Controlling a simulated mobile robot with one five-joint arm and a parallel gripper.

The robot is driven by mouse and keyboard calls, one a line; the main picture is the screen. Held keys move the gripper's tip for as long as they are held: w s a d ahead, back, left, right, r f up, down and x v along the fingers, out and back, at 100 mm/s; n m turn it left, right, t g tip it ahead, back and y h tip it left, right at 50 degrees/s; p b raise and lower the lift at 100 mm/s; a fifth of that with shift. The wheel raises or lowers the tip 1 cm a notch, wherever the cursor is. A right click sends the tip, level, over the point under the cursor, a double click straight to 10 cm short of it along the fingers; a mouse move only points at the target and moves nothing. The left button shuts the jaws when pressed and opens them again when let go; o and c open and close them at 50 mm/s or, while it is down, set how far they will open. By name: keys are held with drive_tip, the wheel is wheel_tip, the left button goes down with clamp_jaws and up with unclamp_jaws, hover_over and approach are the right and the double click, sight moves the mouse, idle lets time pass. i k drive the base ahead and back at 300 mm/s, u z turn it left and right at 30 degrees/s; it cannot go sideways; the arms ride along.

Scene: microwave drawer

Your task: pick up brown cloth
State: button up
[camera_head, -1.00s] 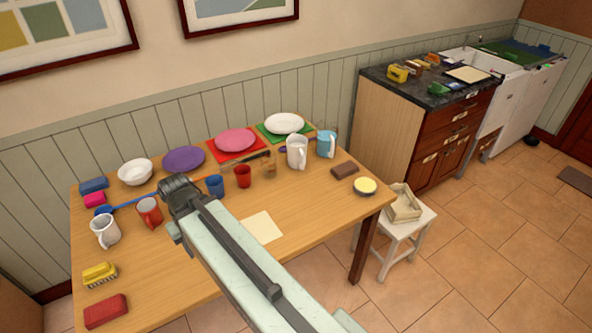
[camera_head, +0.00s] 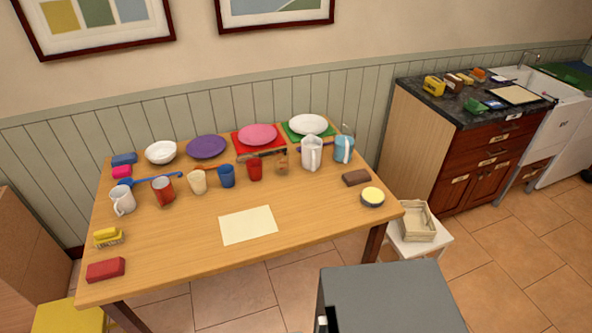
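A dark brown block-shaped item (camera_head: 356,177), which looks like the folded brown cloth, lies flat near the right end of the wooden table (camera_head: 170,240). A round yellow-topped tin (camera_head: 372,196) sits just in front of it and to its right. The light blue pitcher (camera_head: 344,149) stands behind it. My gripper is not in view, so I cannot see whether it holds anything.
Several cups, including a red one (camera_head: 255,169), and a white jug (camera_head: 311,153) stand behind a cream sheet (camera_head: 248,225). A white stool (camera_head: 432,249) with a wooden crate (camera_head: 417,224) is beyond the right corner. The table's front right is clear.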

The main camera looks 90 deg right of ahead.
sight(353, 179)
drive_tip(key=u, duration=0.45)
drive_tip(key=k, duration=2.9)
drive_tip(key=z, duration=0.7)
drive_tip(key=i, duration=1)
drive_tip(key=u, duration=0.05)
